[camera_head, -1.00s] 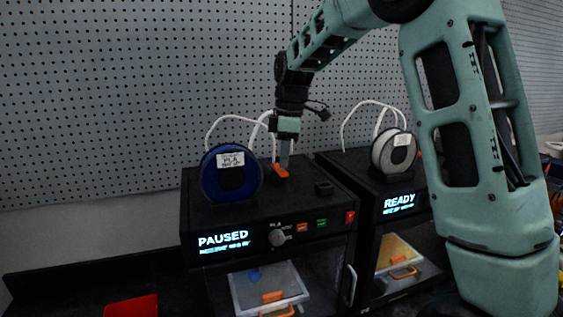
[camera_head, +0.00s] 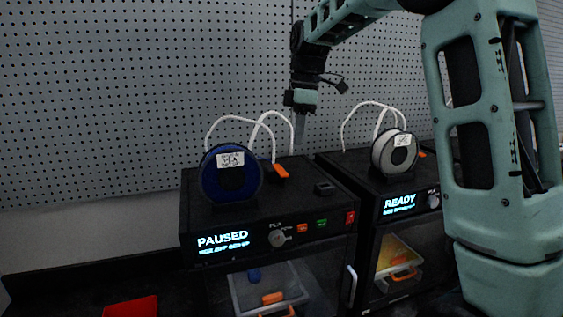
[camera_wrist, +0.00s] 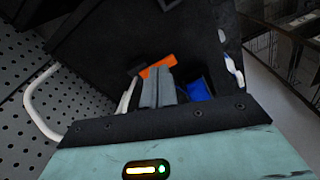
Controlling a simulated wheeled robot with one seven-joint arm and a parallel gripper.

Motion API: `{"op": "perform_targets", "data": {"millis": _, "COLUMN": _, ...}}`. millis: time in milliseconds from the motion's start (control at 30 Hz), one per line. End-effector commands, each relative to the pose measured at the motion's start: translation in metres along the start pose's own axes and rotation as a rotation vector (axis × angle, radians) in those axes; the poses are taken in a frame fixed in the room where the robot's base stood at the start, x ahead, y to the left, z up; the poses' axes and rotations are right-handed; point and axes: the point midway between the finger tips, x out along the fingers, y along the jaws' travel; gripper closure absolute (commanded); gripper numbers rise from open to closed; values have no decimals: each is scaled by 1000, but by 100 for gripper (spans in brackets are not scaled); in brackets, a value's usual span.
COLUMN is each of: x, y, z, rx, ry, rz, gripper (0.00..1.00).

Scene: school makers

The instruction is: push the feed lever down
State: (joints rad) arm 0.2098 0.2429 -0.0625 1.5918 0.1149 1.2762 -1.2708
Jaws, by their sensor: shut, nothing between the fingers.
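The feed lever, an orange tab (camera_head: 281,171), is on top of the left black printer (camera_head: 268,212), right of its blue spool (camera_head: 230,175). It also shows in the wrist view (camera_wrist: 157,66), just past the fingertips and partly covered by them. My gripper (camera_head: 299,141) is shut and empty, above and slightly right of the lever in the head view, with a visible gap there. Its grey fingers lie together in the wrist view (camera_wrist: 157,88). The left printer's screen reads PAUSED.
A second printer, its screen (camera_head: 398,204) reading READY, stands close on the right with a white spool (camera_head: 394,153). White looped tubes (camera_head: 272,113) rise behind the lever. A pegboard wall (camera_head: 130,100) is behind. A red bin (camera_head: 131,307) is at lower left.

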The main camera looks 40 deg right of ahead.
Motion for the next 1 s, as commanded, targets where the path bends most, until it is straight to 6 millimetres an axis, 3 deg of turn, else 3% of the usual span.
{"op": "perform_targets", "data": {"millis": 300, "x": -75, "y": 1, "z": 0, "rx": 1, "ry": 1, "rz": 4, "gripper": 100}}
{"op": "perform_targets", "data": {"millis": 500, "x": -109, "y": 1, "z": 0, "rx": 1, "ry": 0, "rz": 2, "gripper": 100}}
{"op": "perform_targets", "data": {"millis": 700, "x": -123, "y": 0, "z": 0, "rx": 1, "ry": -1, "rz": -1, "gripper": 100}}
{"op": "perform_targets", "data": {"millis": 1000, "x": -124, "y": 0, "z": 0, "rx": 1, "ry": -1, "rz": -1, "gripper": 100}}
